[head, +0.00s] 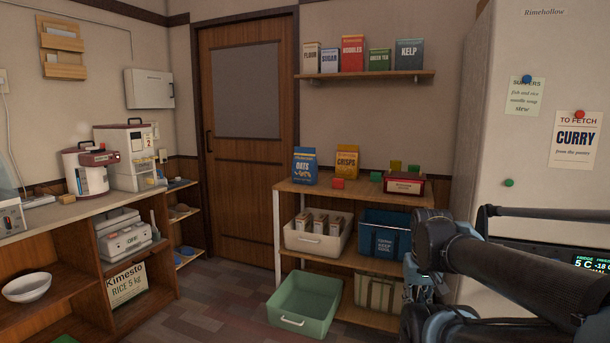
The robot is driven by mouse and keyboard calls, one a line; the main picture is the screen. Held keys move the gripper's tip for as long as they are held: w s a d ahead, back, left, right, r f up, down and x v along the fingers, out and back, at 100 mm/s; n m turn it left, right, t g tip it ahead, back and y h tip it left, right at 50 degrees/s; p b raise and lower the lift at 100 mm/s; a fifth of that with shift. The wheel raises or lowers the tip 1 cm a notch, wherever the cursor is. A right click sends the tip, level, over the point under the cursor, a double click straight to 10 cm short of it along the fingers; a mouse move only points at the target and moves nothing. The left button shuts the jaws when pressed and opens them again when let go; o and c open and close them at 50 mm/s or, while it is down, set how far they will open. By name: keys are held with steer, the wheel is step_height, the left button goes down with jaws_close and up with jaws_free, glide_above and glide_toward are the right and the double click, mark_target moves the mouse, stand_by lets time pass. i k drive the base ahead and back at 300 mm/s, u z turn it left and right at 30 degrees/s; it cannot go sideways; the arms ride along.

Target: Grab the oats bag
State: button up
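The oats bag (304,166) is a blue upright bag with yellow "OATS" lettering. It stands on the left end of the top of the wooden shelf unit (385,196), beside the door. No gripper touches it. Parts of my dark arm fill the lower right of the head view, to the right of the bag and nearer to me. The fingers of my gripper cannot be made out in this view.
A yellow-orange crisps bag (347,161) and a red block (338,183) stand right of the oats bag. A red box (404,184) sits farther right. A wall shelf (372,75) with several packages hangs above.

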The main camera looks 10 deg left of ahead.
mark_target(304, 166)
steer(key=u, duration=0.35)
steer(key=i, duration=1.55)
steer(key=z, duration=0.15)
